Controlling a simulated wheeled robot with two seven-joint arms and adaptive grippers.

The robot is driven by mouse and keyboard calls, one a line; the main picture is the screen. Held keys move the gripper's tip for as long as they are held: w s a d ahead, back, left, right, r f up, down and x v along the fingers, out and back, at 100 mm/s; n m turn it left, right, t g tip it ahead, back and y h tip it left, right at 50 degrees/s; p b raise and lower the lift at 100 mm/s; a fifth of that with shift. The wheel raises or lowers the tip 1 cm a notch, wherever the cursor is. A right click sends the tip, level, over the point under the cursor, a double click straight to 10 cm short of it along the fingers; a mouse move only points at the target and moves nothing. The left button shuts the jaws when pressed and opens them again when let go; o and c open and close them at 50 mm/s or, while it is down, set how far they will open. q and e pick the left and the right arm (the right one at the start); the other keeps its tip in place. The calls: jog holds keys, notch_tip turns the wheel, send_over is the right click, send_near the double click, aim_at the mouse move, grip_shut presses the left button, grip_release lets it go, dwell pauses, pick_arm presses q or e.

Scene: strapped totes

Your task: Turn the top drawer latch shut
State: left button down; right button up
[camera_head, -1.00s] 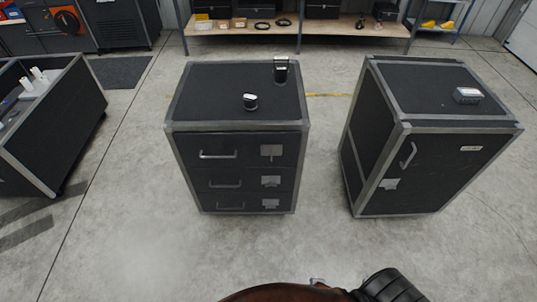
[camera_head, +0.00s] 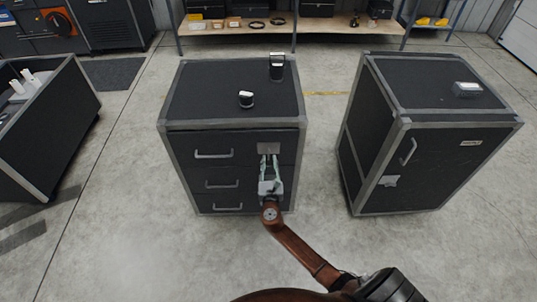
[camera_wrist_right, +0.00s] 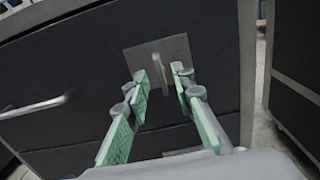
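The top drawer latch is a grey metal plate (camera_head: 265,147) at the right of the top drawer front (camera_head: 229,143) of the dark cabinet. In the right wrist view the latch plate (camera_wrist_right: 150,53) is close ahead, with a small raised turn piece in its middle, partly behind the fingertips. My right gripper (camera_head: 269,160) is in front of the latch. In the right wrist view its green-padded fingers (camera_wrist_right: 161,84) are apart, one on each side of the turn piece, with nothing visibly clamped. I cannot tell whether they touch it. My left gripper is not in view.
Drawer handles (camera_head: 214,154) are left of the latches; my gripper covers the lower latches. A small device (camera_head: 246,98) and a dark item (camera_head: 277,66) stand on the cabinet top. A second case (camera_head: 420,160) stands to the right across a floor gap. A tote (camera_head: 45,125) is at left.

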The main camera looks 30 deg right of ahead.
jog(key=x, duration=0.5)
jog(key=shift+w+f+b, duration=0.1)
jog(key=shift+b, duration=0.3)
jog(key=shift+c, duration=0.7)
grip_shut()
